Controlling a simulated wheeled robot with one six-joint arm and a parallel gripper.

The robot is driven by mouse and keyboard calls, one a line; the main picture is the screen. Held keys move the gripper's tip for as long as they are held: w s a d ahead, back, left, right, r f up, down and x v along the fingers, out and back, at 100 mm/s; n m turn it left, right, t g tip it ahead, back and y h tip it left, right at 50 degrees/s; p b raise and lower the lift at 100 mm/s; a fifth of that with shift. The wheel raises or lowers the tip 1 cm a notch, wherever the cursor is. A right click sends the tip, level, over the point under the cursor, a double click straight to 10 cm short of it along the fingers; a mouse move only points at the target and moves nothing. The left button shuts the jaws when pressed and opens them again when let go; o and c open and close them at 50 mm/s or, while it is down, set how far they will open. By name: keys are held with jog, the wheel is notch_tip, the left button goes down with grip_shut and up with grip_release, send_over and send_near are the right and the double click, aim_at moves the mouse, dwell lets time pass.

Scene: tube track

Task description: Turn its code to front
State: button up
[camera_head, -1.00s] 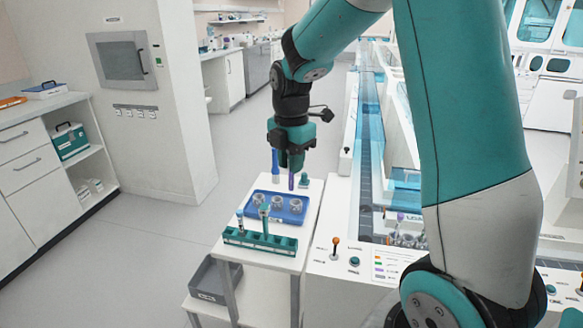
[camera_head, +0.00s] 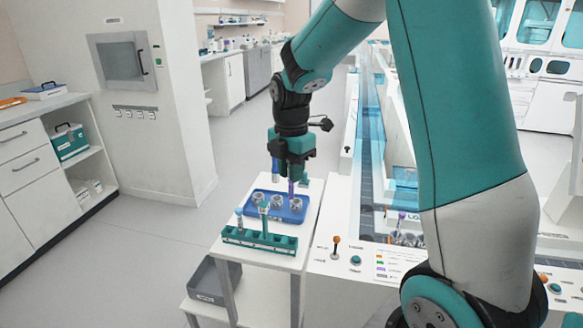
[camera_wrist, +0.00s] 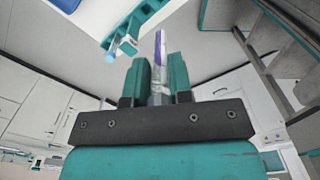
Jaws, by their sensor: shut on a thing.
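My gripper (camera_head: 291,176) points down over the blue tray and is shut on a purple tube (camera_head: 291,189). In the wrist view the tube (camera_wrist: 160,45) stands between the two teal fingers of my gripper (camera_wrist: 159,74). No code can be made out on the tube. In the head view its lower end is close to the right clear holder (camera_head: 296,205) in the blue tray (camera_head: 262,214). I cannot tell whether it is in it.
A teal rack (camera_head: 260,240) with a blue-capped tube (camera_head: 239,213) and a teal-capped tube (camera_head: 264,209) stands in front of the tray. A blue upright object (camera_head: 275,168) stands behind. The track machine (camera_head: 330,262) is close on the right. A grey bin (camera_head: 214,281) sits below.

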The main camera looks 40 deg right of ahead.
jog(key=shift+f+b, duration=4.8)
jog(key=shift+f, duration=3.35)
jog(key=shift+r+n+p, duration=0.15)
jog(key=shift+n+p, duration=0.35)
jog(key=shift+n, duration=0.3)
jog(key=n+p, duration=0.1)
jog(key=n, duration=0.2)
jog(key=shift+n, duration=0.4)
jog(key=n+p, duration=0.1)
jog(key=n, duration=0.2)
jog(key=shift+n, duration=0.3)
jog(key=shift+f, duration=0.25)
